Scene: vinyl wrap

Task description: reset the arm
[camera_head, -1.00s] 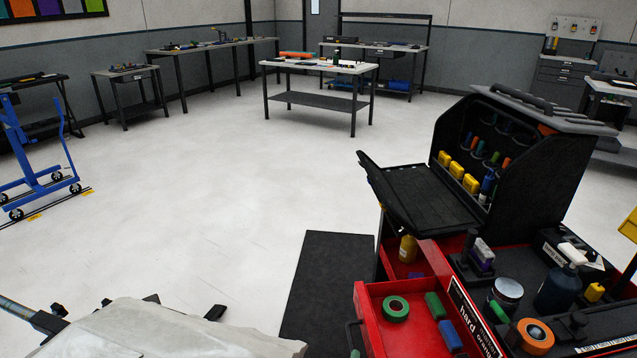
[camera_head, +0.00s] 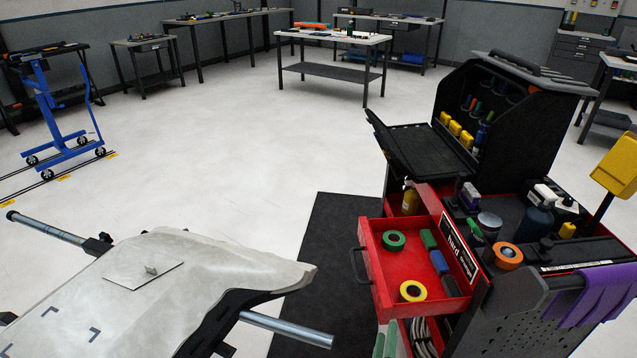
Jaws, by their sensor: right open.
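The rest of that arm is out of view. My left gripper is not in view. The open red drawer (camera_head: 375,262) holds a green tape roll (camera_head: 394,241), a yellow tape roll (camera_head: 413,291) and green and blue blocks.
A pale wrapped panel (camera_head: 200,265) on a stand with metal bars fills the lower left. The cart (camera_head: 466,300) carries an orange tape roll (camera_head: 507,256), bottles and a purple cloth (camera_head: 595,297). A dark mat (camera_head: 335,235) lies between. Open floor and workbenches are behind.

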